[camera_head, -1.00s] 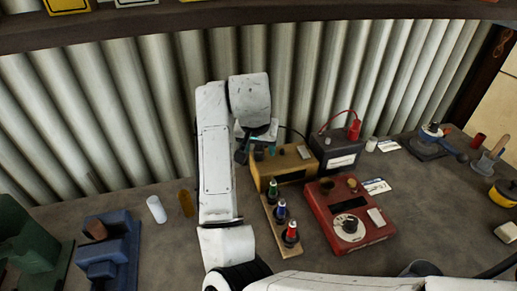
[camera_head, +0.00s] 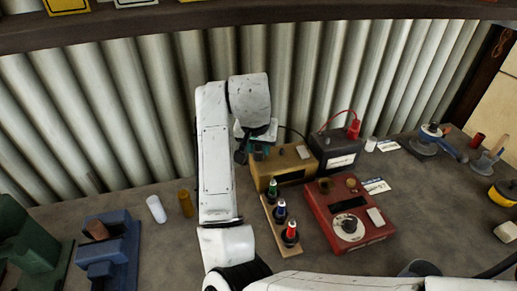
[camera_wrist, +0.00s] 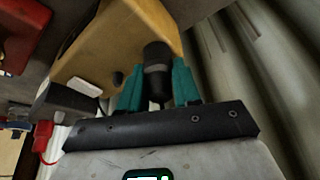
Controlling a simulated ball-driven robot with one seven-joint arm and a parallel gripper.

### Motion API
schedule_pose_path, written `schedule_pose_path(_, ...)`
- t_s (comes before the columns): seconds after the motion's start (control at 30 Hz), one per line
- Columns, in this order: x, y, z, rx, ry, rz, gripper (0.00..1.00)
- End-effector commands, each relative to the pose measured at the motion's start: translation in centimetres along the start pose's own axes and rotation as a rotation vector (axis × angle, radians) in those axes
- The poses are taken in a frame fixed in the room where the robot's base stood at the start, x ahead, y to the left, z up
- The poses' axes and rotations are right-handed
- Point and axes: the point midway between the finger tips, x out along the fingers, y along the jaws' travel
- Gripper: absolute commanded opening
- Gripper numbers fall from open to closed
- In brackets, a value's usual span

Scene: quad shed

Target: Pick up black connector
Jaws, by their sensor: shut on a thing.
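The black connector (camera_wrist: 156,72) is a dark upright-looking cylinder with a grey band in the wrist view. It sits between the two teal fingers of my gripper (camera_wrist: 158,88), which are shut on it. Behind it in the wrist view is the tan-yellow box (camera_wrist: 120,35). In the head view my gripper (camera_head: 259,148) is at the left back of the tan-yellow box (camera_head: 284,168), close to its top. The head view does not clearly show the connector. I cannot tell whether the connector still touches the box.
A dark box (camera_head: 336,148) with a red plug stands right of the tan box. A red meter (camera_head: 345,215) and a wooden strip (camera_head: 270,222) with several coloured pegs are in front. The corrugated wall (camera_head: 300,80) is close behind.

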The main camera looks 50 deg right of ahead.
Motion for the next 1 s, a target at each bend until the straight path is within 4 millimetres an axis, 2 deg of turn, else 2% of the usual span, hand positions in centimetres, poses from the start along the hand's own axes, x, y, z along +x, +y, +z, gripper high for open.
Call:
schedule_pose_path(0.27,-0.6,0.0,-0.3,0.001,-0.002,0.000,0.03)
schedule_pose_path(0.5,-3.4,0.0,-1.4,0.002,0.000,-0.001,0.03)
schedule_pose_path(0.57,-3.5,-0.1,0.1,-0.004,-0.001,0.001,0.03)
schedule_pose_path(1.0,-7.6,-0.2,9.4,-0.005,-0.001,-0.004,0.03)
